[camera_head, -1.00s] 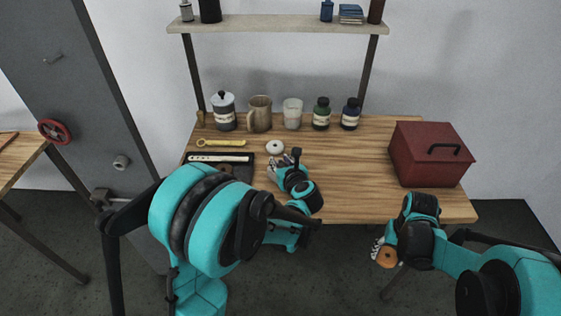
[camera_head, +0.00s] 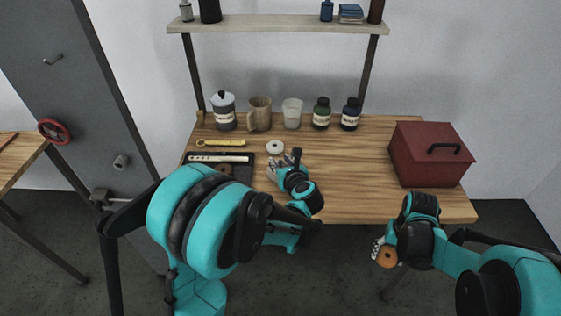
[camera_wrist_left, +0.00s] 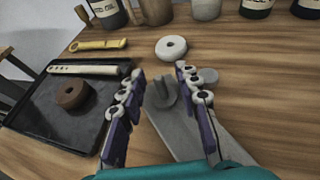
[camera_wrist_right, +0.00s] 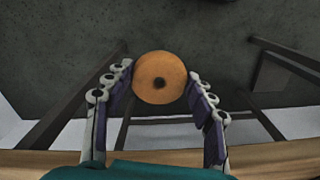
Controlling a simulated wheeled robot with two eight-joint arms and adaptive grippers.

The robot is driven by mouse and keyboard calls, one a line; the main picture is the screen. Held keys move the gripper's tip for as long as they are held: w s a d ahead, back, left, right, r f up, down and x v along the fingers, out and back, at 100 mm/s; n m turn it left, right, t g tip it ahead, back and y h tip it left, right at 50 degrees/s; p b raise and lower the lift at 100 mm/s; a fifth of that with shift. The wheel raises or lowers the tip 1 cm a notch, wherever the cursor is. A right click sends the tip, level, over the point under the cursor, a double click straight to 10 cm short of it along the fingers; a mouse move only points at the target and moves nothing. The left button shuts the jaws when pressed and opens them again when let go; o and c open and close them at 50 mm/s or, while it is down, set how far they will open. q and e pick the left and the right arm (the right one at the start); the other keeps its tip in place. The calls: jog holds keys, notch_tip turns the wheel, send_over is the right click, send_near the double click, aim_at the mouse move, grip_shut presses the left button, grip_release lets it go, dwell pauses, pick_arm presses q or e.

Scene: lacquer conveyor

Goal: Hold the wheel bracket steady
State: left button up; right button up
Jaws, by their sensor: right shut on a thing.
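The grey wheel bracket (camera_wrist_left: 186,130) lies on the table in the left wrist view, with a peg standing up from it. My left gripper (camera_wrist_left: 160,74) is open above it, its fingers apart on either side of the peg, with a gap visible on both sides. In the head view the left gripper (camera_head: 275,166) covers most of the bracket. My right gripper (camera_wrist_right: 160,80) is shut on an orange wheel (camera_wrist_right: 152,66) with a dark centre hole. In the head view it holds the wheel (camera_head: 387,257) off the table's front right edge.
A white wheel (camera_wrist_left: 171,48) lies behind the bracket. A black tray (camera_wrist_left: 35,122) at its left holds a brown wheel (camera_wrist_left: 71,95) and a pale bar (camera_wrist_left: 85,70). A red box (camera_head: 410,160) stands at the right. Jars and mugs line the back; the table's middle right is clear.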

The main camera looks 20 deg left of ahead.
pick_arm(q)
jog(key=v, duration=1.1)
notch_tip(320, 180, up, 15)
jog(key=w+d+m+t+h, duration=0.25)
jog(key=m+t, duration=0.45)
jog(key=m, duration=0.4)
jog(key=s+d+r+m+h, duration=0.15)
jog(key=m+h, duration=0.25)
jog(key=m, duration=0.4)
jog(key=s+d+r+m+h, duration=0.1)
jog(key=s+d+m+h, duration=0.2)
jog(key=m, duration=0.4)
jog(key=s+a+f+m+g+y, duration=0.1)
jog(key=s+a+f+m+g, duration=0.4)
jog(key=s+f+m, duration=0.3)
jog(key=s+a+f+m+g+y, duration=0.1)
jog(key=s+a+f+m+g, duration=0.4)
jog(key=s+f+m, duration=0.3)
notch_tip(320, 180, down, 3)
jog(key=shift+s+f+m+g, duration=0.15)
jog(key=shift+s+m+g, duration=0.3)
jog(key=shift+g, duration=0.15)
